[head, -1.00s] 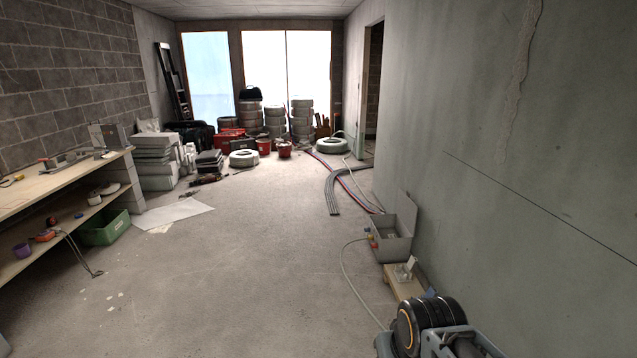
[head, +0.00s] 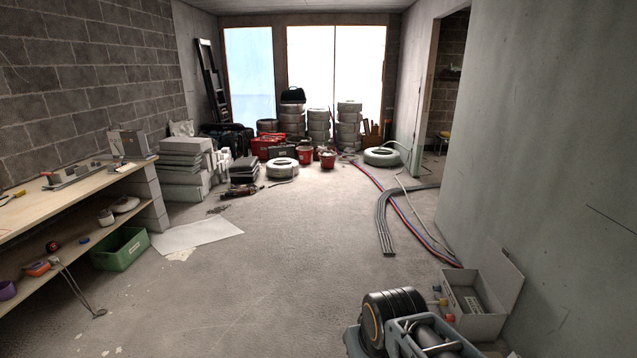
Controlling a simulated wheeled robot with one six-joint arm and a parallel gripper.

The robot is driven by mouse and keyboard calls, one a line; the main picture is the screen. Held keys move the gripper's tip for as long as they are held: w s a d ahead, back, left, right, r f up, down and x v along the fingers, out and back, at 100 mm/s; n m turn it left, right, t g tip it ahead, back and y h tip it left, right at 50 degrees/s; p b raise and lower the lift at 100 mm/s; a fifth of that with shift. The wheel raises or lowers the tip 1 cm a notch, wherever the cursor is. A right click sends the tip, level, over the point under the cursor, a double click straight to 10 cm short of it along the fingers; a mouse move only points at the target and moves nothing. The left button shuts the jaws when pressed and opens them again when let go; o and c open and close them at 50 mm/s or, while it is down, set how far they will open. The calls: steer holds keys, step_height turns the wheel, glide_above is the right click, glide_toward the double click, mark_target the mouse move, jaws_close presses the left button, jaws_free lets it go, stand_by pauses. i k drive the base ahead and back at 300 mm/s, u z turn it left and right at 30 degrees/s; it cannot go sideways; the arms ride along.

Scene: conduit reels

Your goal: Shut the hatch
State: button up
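The only hatch-like thing I can see is the lid (head: 503,277) of a grey box (head: 477,327) on the floor by the right wall, at the lower right of the head view. The lid stands open, raised on the wall side, and the box's inside shows. A pale labelled item lies inside. Coloured knobs or fittings sit on the box's left side. Part of my arm is in front, at the bottom and just left of the box. My gripper's fingers are not in view, so their state and distance from the lid are hidden.
Grey conduits (head: 383,222) and red and blue hoses run along the floor towards the box. A workbench (head: 75,205) with a green crate (head: 120,249) below stands left. Stacked reels (head: 319,126) and red buckets (head: 327,159) are at the back. The middle floor is clear.

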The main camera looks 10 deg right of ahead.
mark_target(500, 273)
steer(key=z, duration=0.15)
steer(key=i, duration=2.2)
steer(key=z, duration=1.35)
steer(key=i, duration=1.6)
steer(key=z, duration=1.25)
steer(key=i, duration=0.25)
